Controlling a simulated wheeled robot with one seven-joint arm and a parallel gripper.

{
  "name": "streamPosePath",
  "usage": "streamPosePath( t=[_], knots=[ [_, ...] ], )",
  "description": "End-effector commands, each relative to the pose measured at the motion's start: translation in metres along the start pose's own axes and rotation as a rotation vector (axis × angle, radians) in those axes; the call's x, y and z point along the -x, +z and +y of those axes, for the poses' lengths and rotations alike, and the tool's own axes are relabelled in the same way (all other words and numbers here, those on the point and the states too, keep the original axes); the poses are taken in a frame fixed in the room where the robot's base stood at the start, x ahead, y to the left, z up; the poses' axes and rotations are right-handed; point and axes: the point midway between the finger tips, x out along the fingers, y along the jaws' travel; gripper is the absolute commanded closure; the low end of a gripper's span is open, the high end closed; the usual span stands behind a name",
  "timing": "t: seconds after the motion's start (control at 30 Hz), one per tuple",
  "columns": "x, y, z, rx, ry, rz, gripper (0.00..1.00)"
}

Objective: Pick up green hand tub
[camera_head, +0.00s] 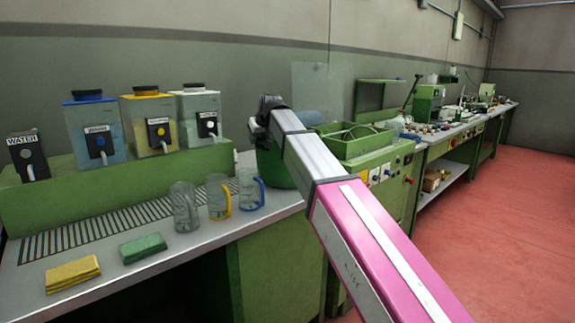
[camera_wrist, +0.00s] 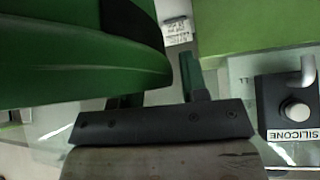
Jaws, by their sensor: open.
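The green tub (camera_head: 275,170) stands on the grey bench, partly hidden behind my arm in the head view. My gripper (camera_head: 266,112) is above it, near the tub's upper left side. In the wrist view the tub's green wall and dark edge (camera_wrist: 75,60) fill the upper left, very close to the camera. My gripper (camera_wrist: 155,88) is open there, with one finger showing right of the tub. The other finger is mostly hidden by the tub's edge. I cannot tell whether the fingers touch the tub.
Three glass mugs (camera_head: 219,197) stand left of the tub. Dispensers (camera_head: 148,124) sit on a green ledge behind; a tap unit labelled SILICONE (camera_wrist: 290,110) shows at right in the wrist view. A green machine (camera_head: 365,150) stands to the right. Yellow (camera_head: 72,274) and green cloths (camera_head: 142,248) lie in front.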

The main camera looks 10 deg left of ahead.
Motion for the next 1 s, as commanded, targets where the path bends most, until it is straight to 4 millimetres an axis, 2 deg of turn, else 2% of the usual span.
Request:
streamPosePath(
  t=[0.23,0.27,0.3,0.37,0.4,1.0],
  knots=[
    [-0.0047,-0.0001,-0.0001,0.000,0.000,0.001,0.60],
    [-0.0047,0.0000,-0.0002,0.000,0.000,0.001,0.63],
    [-0.0047,0.0000,-0.0002,0.000,0.000,0.001,0.76],
    [-0.0046,0.0000,-0.0002,0.000,0.000,0.001,0.96],
    [-0.0046,0.0000,-0.0002,0.000,0.000,0.001,1.00],
    [-0.0047,0.0003,-0.0007,-0.001,-0.002,-0.001,1.00]
  ],
)
